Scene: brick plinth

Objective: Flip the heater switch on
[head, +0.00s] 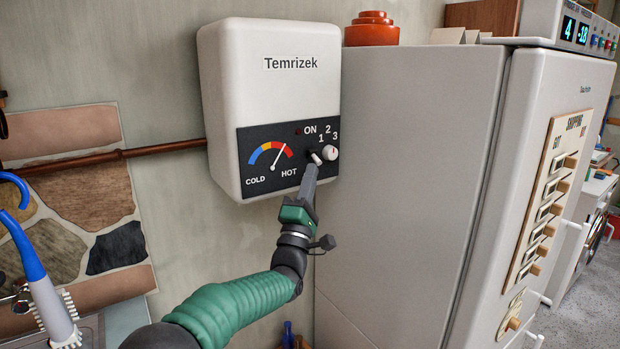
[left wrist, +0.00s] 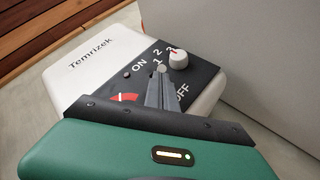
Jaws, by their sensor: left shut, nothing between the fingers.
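The white heater (head: 270,95), marked "Temrizek", hangs on the wall. Its dark panel (head: 250,140) carries a dial, an "ON" label, a dark red lamp that looks unlit and a round white knob (head: 331,153). The switch (head: 316,157) shows as a small pale tip under "ON" in the head view, mostly covered by my fingertips; I cannot tell its position. My left gripper (head: 312,168) is shut and empty, its tips at the switch, touching or very close. In the left wrist view its fingers (left wrist: 161,88) lie between "ON" and "OFF", left of the knob (left wrist: 178,59). My right gripper is not in view.
A tall white fridge (head: 415,180) stands close at the heater's right, with a red-orange container (head: 371,29) on top. A copper pipe (head: 165,148) runs along the wall to the heater. A blue-handled brush (head: 35,265) is at the lower left.

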